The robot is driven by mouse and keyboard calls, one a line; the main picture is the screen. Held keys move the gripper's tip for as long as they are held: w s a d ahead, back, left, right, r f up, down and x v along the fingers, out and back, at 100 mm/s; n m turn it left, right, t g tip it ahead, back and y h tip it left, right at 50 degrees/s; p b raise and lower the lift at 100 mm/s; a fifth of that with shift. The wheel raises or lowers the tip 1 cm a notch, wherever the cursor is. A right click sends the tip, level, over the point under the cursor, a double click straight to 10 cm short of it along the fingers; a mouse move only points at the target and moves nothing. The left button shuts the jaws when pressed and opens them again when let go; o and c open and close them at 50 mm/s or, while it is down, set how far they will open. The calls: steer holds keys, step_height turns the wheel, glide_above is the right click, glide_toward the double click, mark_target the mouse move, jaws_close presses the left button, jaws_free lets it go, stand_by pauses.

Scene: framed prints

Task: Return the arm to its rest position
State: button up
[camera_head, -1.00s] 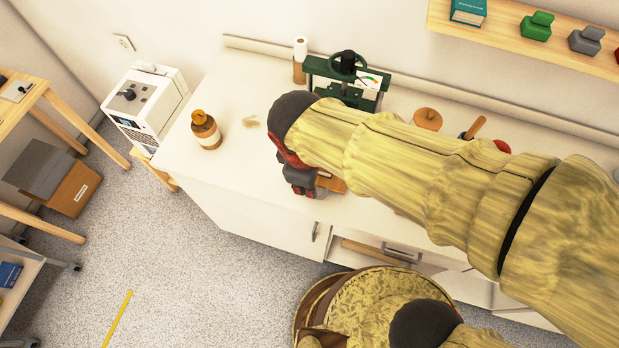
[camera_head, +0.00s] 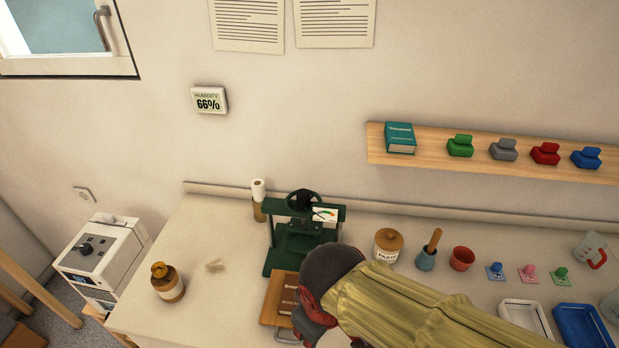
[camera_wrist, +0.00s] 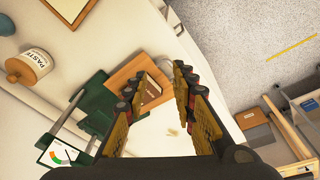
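My arm, in a yellowish ribbed sleeve, reaches in from the lower right of the head view.
A brown bottle (camera_head: 168,283) stands on the counter's left. A paste jar (camera_head: 388,245), a mortar (camera_head: 427,260), a red cup (camera_head: 462,258) and trays (camera_head: 583,328) stand to the right. A wall shelf (camera_head: 480,160) holds a teal book and several coloured blocks. The counter's front left is clear.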

steer(key=d+r+m+t, duration=0.1)
steer(key=d+r+m, duration=0.2)
steer(key=d, duration=0.3)
steer(key=d+r+m+t, duration=0.1)
steer(key=d+r+m, duration=0.2)
steer(key=d, duration=0.3)
steer(key=w+d+r+m+t, duration=0.1)
steer(key=d+r+m, duration=0.1)
steer(key=d, duration=0.4)
steer(key=shift+r+m+t+h, duration=0.3)
steer(key=shift+r+m+h, duration=0.1)
steer(key=shift+m, duration=0.2)
